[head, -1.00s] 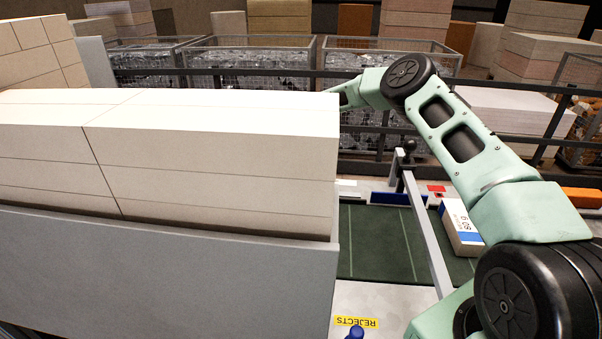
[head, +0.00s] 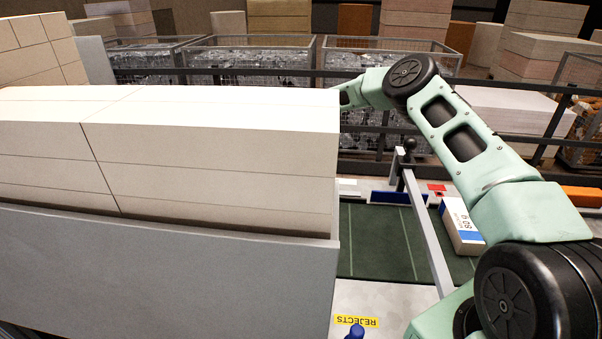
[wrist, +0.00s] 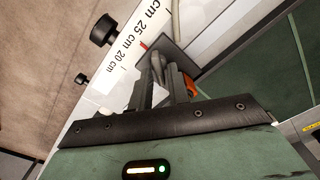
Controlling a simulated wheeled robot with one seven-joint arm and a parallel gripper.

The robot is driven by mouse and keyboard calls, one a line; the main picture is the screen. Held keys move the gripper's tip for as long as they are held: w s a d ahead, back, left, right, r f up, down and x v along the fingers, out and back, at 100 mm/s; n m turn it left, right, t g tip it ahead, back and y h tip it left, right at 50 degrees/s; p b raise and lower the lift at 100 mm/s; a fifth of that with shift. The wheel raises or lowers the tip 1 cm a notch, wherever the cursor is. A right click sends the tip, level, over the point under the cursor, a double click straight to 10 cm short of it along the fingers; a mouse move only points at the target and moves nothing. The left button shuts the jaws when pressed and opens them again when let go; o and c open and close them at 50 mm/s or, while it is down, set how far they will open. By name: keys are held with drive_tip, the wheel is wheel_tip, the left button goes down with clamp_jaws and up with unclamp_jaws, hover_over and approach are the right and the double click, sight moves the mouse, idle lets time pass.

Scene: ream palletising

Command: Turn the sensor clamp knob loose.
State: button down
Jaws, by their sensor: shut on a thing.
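In the wrist view, my gripper (wrist: 164,76) is shut on a small grey part between its fingers, which I take to be the sensor clamp knob (wrist: 157,66). The fingers hide much of it, so its turn cannot be read. An orange part (wrist: 190,86) shows just right of the fingers. A white scale (wrist: 126,58) marked 20 cm and 25 cm runs beside the gripper on the left. In the head view, my gripper is hidden behind the near stack.
Two black knobs, a larger one (wrist: 103,30) and a smaller one (wrist: 81,78), stand out left of the gripper. The near stack (head: 220,155) fills the head view's left. A green belt (head: 375,240), a ream (head: 461,226) and a grey bar (head: 426,220) lie to its right.

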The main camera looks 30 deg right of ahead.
drive_tip(key=n, duration=0.4)
drive_tip(key=shift+s, duration=0.1)
drive_tip(key=n, duration=0.4)
drive_tip(key=shift+d, duration=0.15)
drive_tip(key=n, duration=0.3)
drive_tip(key=shift+d+n, duration=0.1)
drive_tip(key=shift+n, duration=0.3)
drive_tip(key=shift+d+n, duration=0.15)
drive_tip(key=shift+n, duration=1.85)
drive_tip(key=c, duration=1.5)
unclamp_jaws()
drive_tip(key=shift+c, duration=0.2)
drive_tip(key=shift+r, duration=0.15)
